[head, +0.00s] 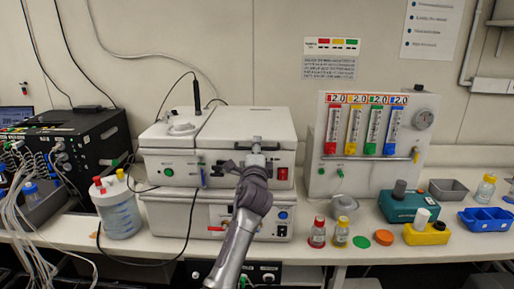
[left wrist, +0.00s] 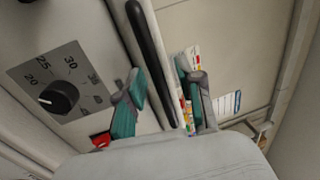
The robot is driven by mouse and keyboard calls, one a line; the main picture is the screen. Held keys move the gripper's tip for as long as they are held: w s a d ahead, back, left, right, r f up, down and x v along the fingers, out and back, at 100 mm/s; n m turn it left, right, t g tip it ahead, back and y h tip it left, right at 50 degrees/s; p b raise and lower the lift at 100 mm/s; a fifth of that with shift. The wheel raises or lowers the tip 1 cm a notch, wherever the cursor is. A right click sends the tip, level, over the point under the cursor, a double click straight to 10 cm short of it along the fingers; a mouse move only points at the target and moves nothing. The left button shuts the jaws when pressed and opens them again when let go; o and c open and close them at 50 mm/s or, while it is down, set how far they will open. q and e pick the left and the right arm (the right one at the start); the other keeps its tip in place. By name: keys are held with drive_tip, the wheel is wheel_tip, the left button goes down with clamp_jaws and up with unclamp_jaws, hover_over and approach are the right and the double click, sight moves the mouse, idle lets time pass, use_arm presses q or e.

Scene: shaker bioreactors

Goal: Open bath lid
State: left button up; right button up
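The white bath (head: 168,166) stands on the counter at the back middle, on top of another white unit. Its wide lid (head: 270,122) looks closed in the head view. My left gripper (head: 256,150) is at the front of the bath, just below the lid's front edge, and covers part of it. In the left wrist view, a long black handle bar (left wrist: 152,55) runs between the two teal-padded fingers of my left gripper (left wrist: 160,95). The fingers are apart, with gaps beside the bar. My right gripper is not in view.
A dial (left wrist: 59,98) sits beside the handle. A gas panel (head: 320,175) with coloured flow tubes stands right of the bath. A clear jug (head: 120,215) stands left.

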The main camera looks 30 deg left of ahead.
use_arm(q)
drive_tip(key=shift+c, duration=0.2)
clamp_jaws()
